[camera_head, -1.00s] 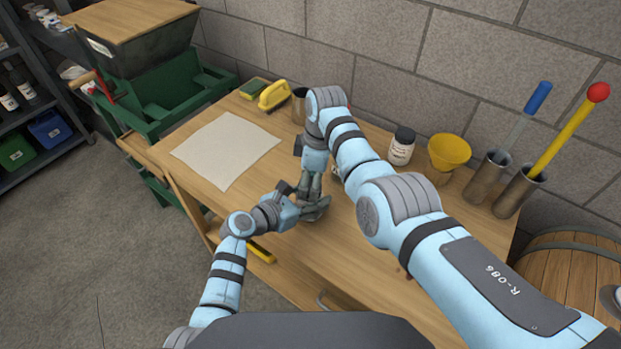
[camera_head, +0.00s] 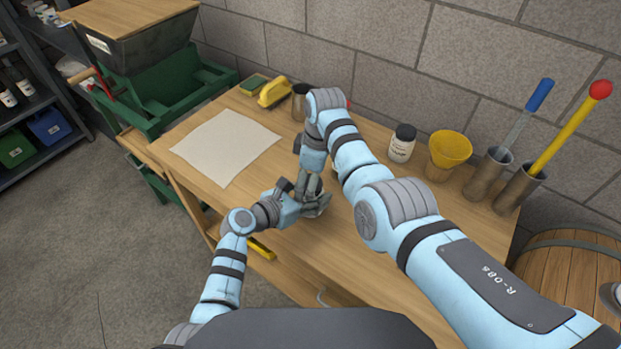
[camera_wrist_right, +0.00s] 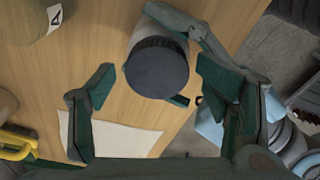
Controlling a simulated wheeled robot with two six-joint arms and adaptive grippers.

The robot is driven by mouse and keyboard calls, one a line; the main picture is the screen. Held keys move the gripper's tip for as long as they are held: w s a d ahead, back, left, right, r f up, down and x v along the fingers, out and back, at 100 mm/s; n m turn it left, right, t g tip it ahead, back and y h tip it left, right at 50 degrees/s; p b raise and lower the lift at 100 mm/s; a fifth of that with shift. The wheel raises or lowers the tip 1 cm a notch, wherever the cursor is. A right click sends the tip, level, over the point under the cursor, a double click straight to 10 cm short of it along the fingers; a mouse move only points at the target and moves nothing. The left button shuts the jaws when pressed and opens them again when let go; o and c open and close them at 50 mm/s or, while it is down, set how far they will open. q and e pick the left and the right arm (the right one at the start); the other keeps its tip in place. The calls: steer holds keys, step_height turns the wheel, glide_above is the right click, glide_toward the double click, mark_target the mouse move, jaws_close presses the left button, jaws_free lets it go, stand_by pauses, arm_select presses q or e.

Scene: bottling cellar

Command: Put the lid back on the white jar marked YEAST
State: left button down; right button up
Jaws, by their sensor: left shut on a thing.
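A pale, whitish jar (camera_wrist_right: 150,38) shows in the right wrist view, with a round dark lid (camera_wrist_right: 157,70) at its near end. The lid looks to be on the jar's mouth; I cannot tell how firmly. No lettering shows on this jar. My left gripper (camera_head: 316,206) is shut on the jar, its dark fingers along the jar's side in the right wrist view. My right gripper (camera_wrist_right: 154,76) is open, one finger on each side of the lid with gaps. In the head view my grippers and right arm largely hide the jar.
A dark-capped white labelled jar (camera_head: 402,143), a yellow funnel on a cup (camera_head: 450,153) and metal holders (camera_head: 488,173) with tools stand along the wall. A pale sheet (camera_head: 226,148) lies at left by a yellow brush (camera_head: 274,92).

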steer(key=shift+d, duration=0.1)
steer(key=shift+r, duration=2.4)
steer(key=shift+o, duration=0.4)
steer(key=o, duration=0.5)
